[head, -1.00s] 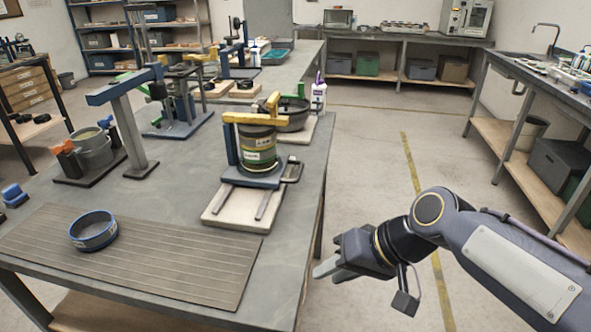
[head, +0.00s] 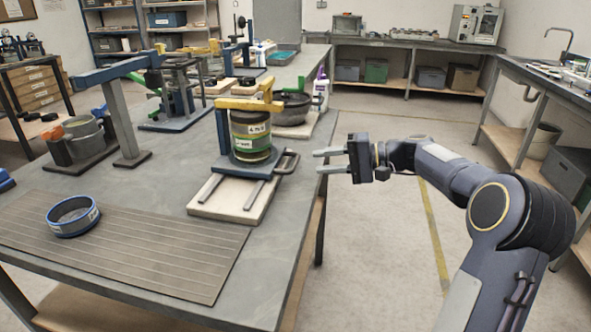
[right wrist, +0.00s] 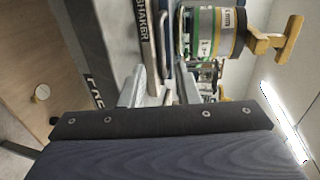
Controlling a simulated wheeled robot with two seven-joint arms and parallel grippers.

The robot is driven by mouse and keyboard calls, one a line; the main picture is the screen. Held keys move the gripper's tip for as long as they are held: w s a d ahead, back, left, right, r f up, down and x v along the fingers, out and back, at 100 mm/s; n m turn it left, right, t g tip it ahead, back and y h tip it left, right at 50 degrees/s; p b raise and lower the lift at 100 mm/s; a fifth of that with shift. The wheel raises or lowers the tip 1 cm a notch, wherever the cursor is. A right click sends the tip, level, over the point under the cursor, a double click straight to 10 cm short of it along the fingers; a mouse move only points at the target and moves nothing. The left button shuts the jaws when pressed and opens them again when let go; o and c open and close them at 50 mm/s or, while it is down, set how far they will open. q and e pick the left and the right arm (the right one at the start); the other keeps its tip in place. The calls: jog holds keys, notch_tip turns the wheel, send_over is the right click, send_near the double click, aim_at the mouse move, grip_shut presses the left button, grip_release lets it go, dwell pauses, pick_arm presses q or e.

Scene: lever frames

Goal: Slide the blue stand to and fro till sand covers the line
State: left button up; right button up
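The blue stand (head: 243,169) sits on two rails over a pale base plate (head: 215,206) near the table's right edge. It carries a jar with green and yellow bands (head: 250,143), under a yellow top bar (head: 249,104). A dark loop handle (head: 288,161) sticks out at the stand's right side. My right gripper (head: 318,161) is open and empty, its fingers pointing left just right of the handle and apart from it. In the right wrist view the two fingers (right wrist: 150,90) are spread, with the jar (right wrist: 212,32) beyond them. The line and the sand cannot be made out. My left gripper is out of view.
A ribbed mat (head: 130,250) with a blue-rimmed ring (head: 73,216) lies at the front left. A dark pan (head: 292,110) and a white bottle (head: 320,90) stand behind the jar. A tall blue post stand (head: 125,120) is to the left. Open floor lies right of the table.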

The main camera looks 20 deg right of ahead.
aim_at(295, 161)
jog(key=x, duration=0.7)
jog(key=shift+w+a+b, duration=0.25)
jog(key=shift+w+b, duration=0.1)
jog(key=shift+b, duration=0.05)
grip_shut()
